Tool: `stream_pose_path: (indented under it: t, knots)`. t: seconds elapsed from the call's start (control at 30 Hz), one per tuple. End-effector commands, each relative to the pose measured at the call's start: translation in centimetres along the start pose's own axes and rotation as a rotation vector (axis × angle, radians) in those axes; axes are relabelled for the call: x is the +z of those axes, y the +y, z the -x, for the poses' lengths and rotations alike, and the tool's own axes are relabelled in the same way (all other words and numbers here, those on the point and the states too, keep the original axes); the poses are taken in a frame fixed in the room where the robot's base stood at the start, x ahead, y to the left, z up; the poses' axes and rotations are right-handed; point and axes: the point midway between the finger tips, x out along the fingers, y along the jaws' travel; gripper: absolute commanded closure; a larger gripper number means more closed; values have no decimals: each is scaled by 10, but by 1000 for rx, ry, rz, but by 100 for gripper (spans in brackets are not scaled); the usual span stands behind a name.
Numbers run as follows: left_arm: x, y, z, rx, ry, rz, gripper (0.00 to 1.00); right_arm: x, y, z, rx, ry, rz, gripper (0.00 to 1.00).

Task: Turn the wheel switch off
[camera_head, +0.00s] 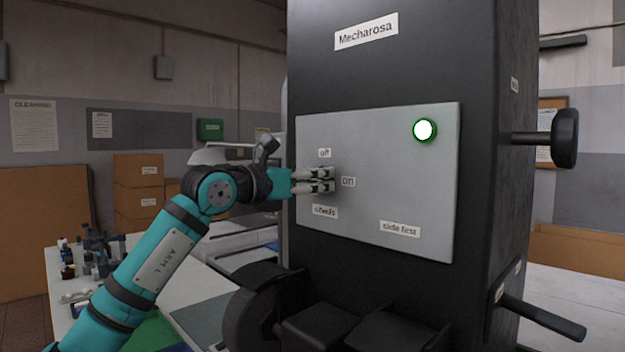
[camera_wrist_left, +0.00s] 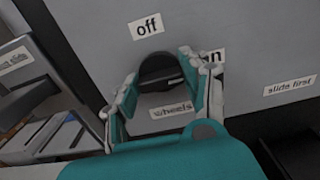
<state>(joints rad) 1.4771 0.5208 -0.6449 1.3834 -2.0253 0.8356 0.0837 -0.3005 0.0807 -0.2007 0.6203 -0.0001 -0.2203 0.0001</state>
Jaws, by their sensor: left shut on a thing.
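The wheel switch is a dark round knob (camera_wrist_left: 158,70) on the grey panel (camera_head: 390,190) of the black machine. An "off" label (camera_head: 324,153) is above it, an "on" label (camera_head: 347,182) to its right and a "wheels" label (camera_head: 325,212) below. My left gripper (camera_head: 333,179) reaches in from the left and is shut on the knob. In the left wrist view its fingers (camera_wrist_left: 163,90) stand on both sides of the knob. The knob is mostly hidden in the head view, and I cannot tell its exact setting. My right gripper is not in view.
A lit green-rimmed lamp (camera_head: 424,130) is at the panel's upper right. A "slide first" label (camera_head: 400,229) is lower right. Dark handles (camera_head: 545,318) stick out on the machine's right side. A table with small bottles (camera_head: 75,262) stands at left.

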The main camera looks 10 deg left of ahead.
Motion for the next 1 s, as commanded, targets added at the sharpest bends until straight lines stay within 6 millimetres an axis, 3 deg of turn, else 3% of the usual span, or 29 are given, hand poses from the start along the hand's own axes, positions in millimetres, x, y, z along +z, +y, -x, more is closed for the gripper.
stream_pose_path:
  t: [0.37,1.0]
  knots:
    - [-2,1,0,1,-2,157,87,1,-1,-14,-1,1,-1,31]
    - [-2,3,0,0,-3,751,87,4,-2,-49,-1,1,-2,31]
